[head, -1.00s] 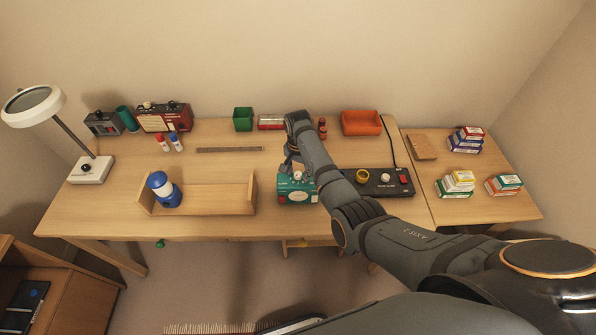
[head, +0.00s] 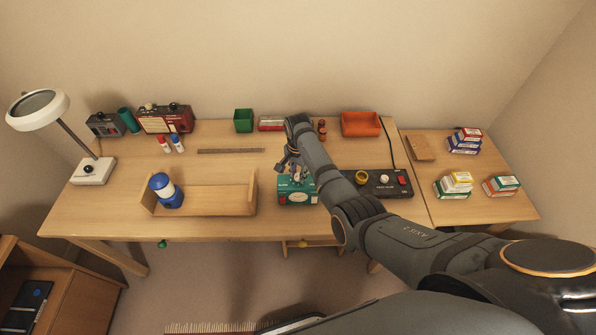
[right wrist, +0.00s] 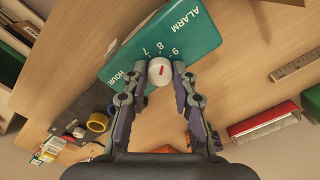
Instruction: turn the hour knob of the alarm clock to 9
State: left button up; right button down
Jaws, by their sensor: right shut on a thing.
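The alarm clock (head: 297,199) is a teal box near the front edge of the desk. In the right wrist view its teal top (right wrist: 150,32) shows the words ALARM and HOUR and the numerals 7, 8 and 9. The white hour knob (right wrist: 160,74) has a short red mark that seems to face roughly the 8; the exact reading is unclear. My right gripper (head: 295,171) is over the clock, its fingers shut on the knob from both sides. The fingers hide part of the scale. My left gripper is not in view.
A black panel (head: 390,190) with a yellow ring (head: 361,177) and a red switch stands just right of the clock, under my right arm. An orange bin (head: 360,123) stands at the back.

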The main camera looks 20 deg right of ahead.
aim_at(298, 175)
jog(key=m+p, duration=0.1)
jog(key=m, duration=0.2)
jog(key=shift+r, duration=0.1)
jog(key=shift+m+p, duration=0.6)
jog(key=shift+m, duration=0.7)
jog(key=c, duration=1.1)
grip_release()
jog(key=shift+o, duration=0.2)
notch_tip(298, 175, up, 12)
